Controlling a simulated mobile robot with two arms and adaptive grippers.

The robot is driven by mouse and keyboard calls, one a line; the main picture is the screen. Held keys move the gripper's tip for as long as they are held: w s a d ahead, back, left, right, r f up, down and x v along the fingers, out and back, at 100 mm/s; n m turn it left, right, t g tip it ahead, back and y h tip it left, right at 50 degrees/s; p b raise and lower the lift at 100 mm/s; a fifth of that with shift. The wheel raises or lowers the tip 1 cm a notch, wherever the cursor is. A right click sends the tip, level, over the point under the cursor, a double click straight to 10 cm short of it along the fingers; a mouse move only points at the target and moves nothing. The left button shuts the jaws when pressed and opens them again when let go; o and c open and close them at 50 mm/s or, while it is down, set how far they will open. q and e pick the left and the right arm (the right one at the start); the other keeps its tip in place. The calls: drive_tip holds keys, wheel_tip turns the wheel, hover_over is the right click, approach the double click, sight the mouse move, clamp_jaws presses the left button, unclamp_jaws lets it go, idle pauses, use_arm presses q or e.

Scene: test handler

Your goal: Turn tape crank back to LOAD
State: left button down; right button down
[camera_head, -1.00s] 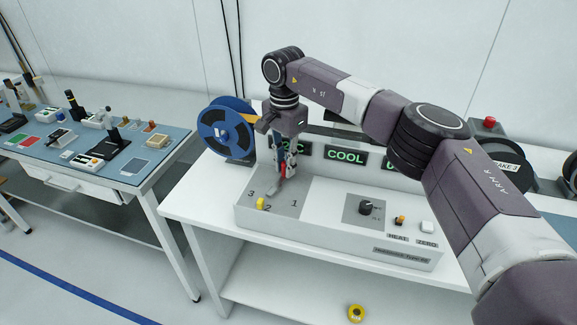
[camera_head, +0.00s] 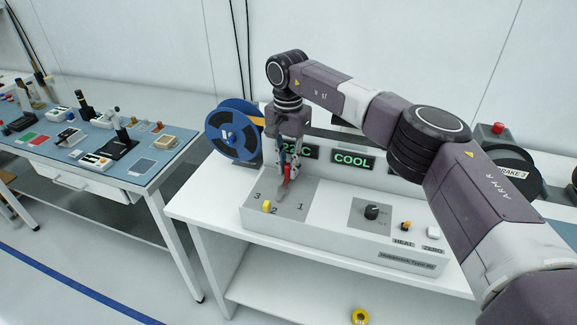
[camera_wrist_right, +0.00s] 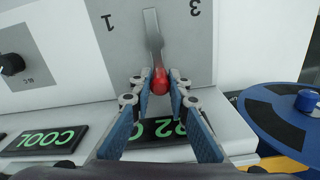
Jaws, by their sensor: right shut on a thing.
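A grey lever (camera_wrist_right: 152,30) with a red knob (camera_wrist_right: 159,80) stands on the grey dial plate (camera_wrist_right: 198,50) of a white machine. I read no LOAD mark. In the head view the red knob (camera_head: 287,173) shows only partly, behind the fingers. My right gripper (camera_head: 288,168) reaches down from above and is shut on the red knob; in the right wrist view its fingertips (camera_wrist_right: 158,82) lie on both sides of it. A blue reel (camera_head: 232,130) stands behind the plate at the left. My left gripper is out of view.
The machine also has a black knob (camera_head: 371,212), HEAT and ZERO buttons and a lit COOL display (camera_head: 354,161). A blue-topped bench (camera_head: 185,137) stands at left. A yellow ring (camera_head: 360,316) lies below.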

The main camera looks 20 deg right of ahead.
drive_tip(key=c, duration=1.8)
unclamp_jaws()
drive_tip(key=shift+a, duration=0.1)
wheel_tip(320, 180, up, 12)
drive_tip(key=shift+r, duration=0.1)
